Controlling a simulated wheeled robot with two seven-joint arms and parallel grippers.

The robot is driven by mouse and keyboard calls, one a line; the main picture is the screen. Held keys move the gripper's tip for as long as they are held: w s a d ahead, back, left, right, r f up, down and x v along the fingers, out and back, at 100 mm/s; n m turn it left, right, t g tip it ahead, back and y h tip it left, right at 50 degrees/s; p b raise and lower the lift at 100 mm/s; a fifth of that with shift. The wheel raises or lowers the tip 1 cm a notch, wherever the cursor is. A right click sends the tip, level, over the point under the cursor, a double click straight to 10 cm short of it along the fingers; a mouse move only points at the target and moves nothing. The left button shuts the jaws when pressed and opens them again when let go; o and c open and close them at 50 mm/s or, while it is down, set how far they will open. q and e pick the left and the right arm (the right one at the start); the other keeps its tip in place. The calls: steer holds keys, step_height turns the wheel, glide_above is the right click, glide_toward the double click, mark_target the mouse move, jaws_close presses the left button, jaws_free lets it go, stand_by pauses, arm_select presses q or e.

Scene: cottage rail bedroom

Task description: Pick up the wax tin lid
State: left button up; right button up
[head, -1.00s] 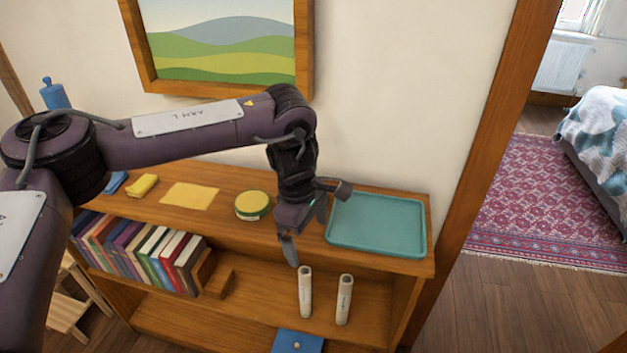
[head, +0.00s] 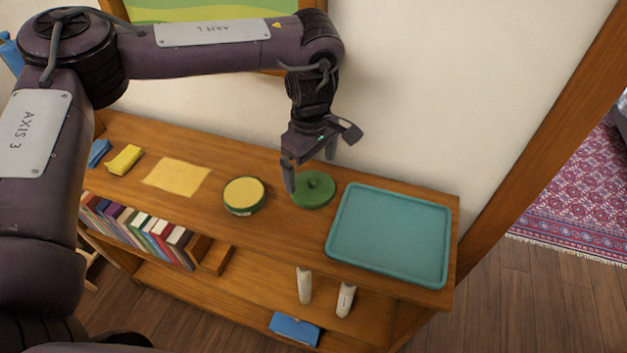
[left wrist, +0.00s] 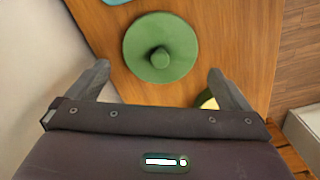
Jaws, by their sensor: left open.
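The wax tin lid (head: 313,190) is a round green disc with a knob on top. It lies flat on the shelf top between the tin and the teal tray. In the left wrist view the lid (left wrist: 160,47) sits just ahead of my open fingers, knob up. My left gripper (head: 309,177) is open and empty above the lid; it also shows in the left wrist view (left wrist: 160,80). The open wax tin (head: 244,194), green with yellow wax, stands left of the lid. My right gripper is not in view.
The teal tray (head: 390,235) lies close to the right of the lid. A yellow cloth (head: 177,177), a yellow block (head: 124,160) and a blue item (head: 99,153) lie to the left. Books (head: 140,229) stand on the shelf below. The wall rises behind.

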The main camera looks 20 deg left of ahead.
mark_target(312, 179)
arm_select(q)
steer(key=shift+s+d+f+p, duration=0.1)
steer(key=shift+f+p, duration=0.3)
steer(key=shift+f, duration=0.2)
steer(key=shift+s+d+f+p, duration=0.1)
steer(key=shift+f+p, duration=0.3)
steer(key=shift+f, duration=0.15)
steer(key=shift+w+f, duration=0.15)
steer(key=shift+f, duration=1.15)
steer(key=c, duration=0.6)
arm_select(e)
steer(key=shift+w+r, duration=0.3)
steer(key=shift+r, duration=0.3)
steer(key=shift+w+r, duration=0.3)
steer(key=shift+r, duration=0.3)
